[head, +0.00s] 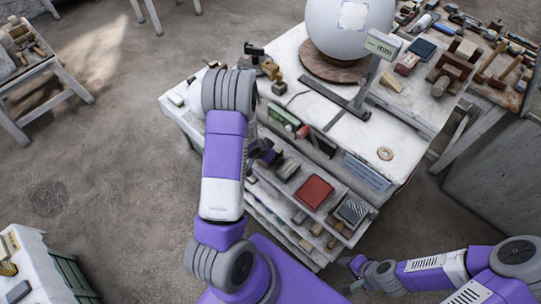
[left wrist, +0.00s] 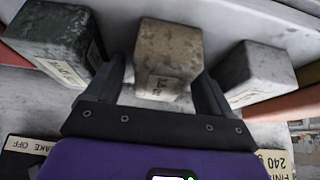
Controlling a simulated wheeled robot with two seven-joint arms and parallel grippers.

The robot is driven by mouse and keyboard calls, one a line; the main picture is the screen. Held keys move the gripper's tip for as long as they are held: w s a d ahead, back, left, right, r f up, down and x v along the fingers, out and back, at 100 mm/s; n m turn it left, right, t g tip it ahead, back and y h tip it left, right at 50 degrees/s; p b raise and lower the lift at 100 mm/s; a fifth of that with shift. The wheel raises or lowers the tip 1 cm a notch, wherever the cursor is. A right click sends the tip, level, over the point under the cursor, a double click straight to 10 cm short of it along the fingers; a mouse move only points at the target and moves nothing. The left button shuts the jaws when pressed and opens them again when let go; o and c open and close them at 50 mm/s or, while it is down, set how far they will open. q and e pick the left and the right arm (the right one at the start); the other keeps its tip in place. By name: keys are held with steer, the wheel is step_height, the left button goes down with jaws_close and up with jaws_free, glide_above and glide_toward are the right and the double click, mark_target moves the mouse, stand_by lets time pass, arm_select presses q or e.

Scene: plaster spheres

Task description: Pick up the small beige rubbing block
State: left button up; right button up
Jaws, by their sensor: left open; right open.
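My left gripper (left wrist: 160,80) is open, with one dark finger on each side of the block. I see gaps beside the block, and the fingers do not appear closed on it. In the head view my left arm covers that part of the shelves, and I cannot make out the beige block there. My right gripper (head: 354,265) is open, low at the right, away from the block.
A dark green block (left wrist: 55,38) and a grey block (left wrist: 256,70) flank the beige one closely. In the head view, a large white sphere (head: 345,20) stands on the white workbench. Its shelves hold a red block (head: 314,192) and other small blocks. Open floor lies left.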

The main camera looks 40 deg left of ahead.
arm_select(q)
steer(key=c, duration=1.4)
steer(key=shift+o, duration=0.2)
steer(key=shift+r, duration=0.15)
arm_select(e)
steer(key=shift+r, duration=0.1)
